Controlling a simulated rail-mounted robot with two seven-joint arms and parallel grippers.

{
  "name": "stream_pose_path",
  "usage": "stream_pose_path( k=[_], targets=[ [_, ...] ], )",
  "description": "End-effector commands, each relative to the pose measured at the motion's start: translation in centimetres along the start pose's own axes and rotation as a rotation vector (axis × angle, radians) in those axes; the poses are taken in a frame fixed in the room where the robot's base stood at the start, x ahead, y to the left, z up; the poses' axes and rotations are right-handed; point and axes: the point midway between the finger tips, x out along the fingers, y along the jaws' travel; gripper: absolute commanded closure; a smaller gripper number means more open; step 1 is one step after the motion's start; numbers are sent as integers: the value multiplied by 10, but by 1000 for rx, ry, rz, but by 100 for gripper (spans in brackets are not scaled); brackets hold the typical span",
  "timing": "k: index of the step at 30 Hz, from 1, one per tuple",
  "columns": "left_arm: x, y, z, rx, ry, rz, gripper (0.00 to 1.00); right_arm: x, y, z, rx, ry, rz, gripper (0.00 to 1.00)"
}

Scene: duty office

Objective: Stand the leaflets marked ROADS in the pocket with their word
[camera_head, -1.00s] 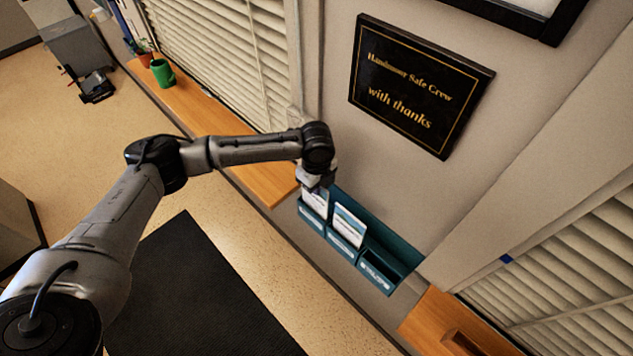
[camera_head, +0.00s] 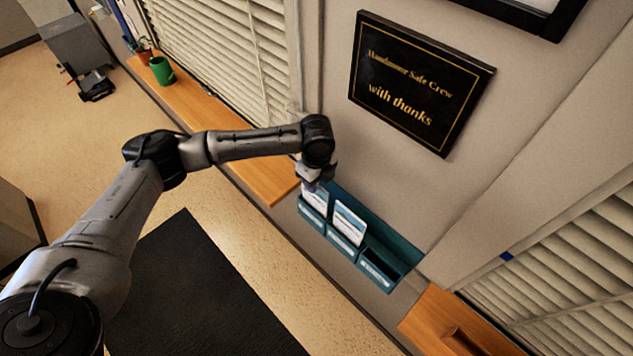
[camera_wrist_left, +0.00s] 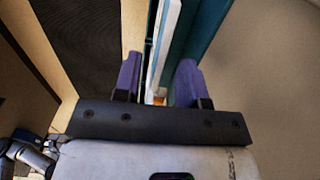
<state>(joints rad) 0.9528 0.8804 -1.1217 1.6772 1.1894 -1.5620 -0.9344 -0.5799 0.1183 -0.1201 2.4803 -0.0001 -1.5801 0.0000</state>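A teal rack (camera_head: 400,240) with three pockets is fixed to the wall; the labels on its pocket fronts are too small to read. White and blue leaflets (camera_head: 315,198) stand in its left pocket, other leaflets (camera_head: 349,224) stand in the middle pocket, and the right pocket looks empty. I cannot tell which leaflets are marked ROADS. My left gripper (camera_head: 314,187) is just above the left pocket. In the left wrist view its purple fingers (camera_wrist_left: 157,80) are apart, with a white leaflet edge (camera_wrist_left: 167,45) and teal rack wall beyond and between them. My right gripper is not in view.
A wooden sill (camera_head: 265,178) with a green mug (camera_head: 162,72) lies left of the rack, and another wooden sill (camera_head: 440,325) lies to its lower right. A black plaque (camera_head: 420,85) hangs above. Blinds flank the wall section. A dark mat (camera_head: 200,290) lies on the floor.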

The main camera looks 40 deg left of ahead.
Motion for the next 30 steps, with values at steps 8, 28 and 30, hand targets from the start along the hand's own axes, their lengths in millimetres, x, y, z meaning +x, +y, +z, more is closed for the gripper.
stream_pose_path(
  k=[8,28,30],
  targets=[
    [-54,-1,0,2,1,-5,62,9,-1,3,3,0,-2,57],
    [-125,0,0,2,0,0,62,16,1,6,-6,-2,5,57],
    [-126,0,-1,2,0,0,62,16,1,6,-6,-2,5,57]
  ],
)
